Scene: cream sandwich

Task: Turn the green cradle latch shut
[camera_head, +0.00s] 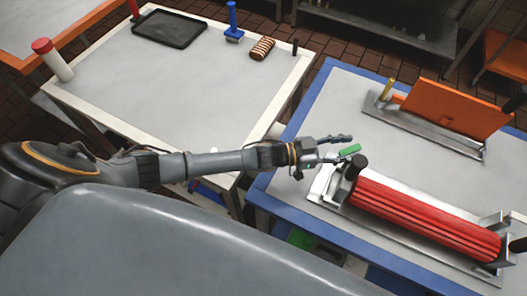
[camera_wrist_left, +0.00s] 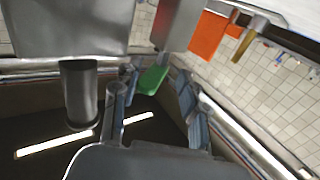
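The green latch (camera_head: 350,150) is a small bar at the upper left end of the cradle (camera_head: 330,178), which holds a ribbed red roller (camera_head: 425,217) with a dark knob (camera_head: 358,162). My left gripper (camera_head: 345,147) is open beside this end, its fingers spread and pointing toward the latch. In the left wrist view the latch (camera_wrist_left: 153,79) shows in the gap between the fingertips of the left gripper (camera_wrist_left: 160,92). I cannot tell whether a finger touches it. The dark knob (camera_wrist_left: 79,95) is left of the fingers there. My right gripper is not in view.
An orange plate (camera_head: 455,108) on a metal base stands behind the roller on the blue-edged table (camera_head: 310,100). The white-edged table (camera_head: 150,85) holds a black tray (camera_head: 170,28), a blue-handled tool (camera_head: 233,22) and a striped brown piece (camera_head: 262,48); its middle is clear.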

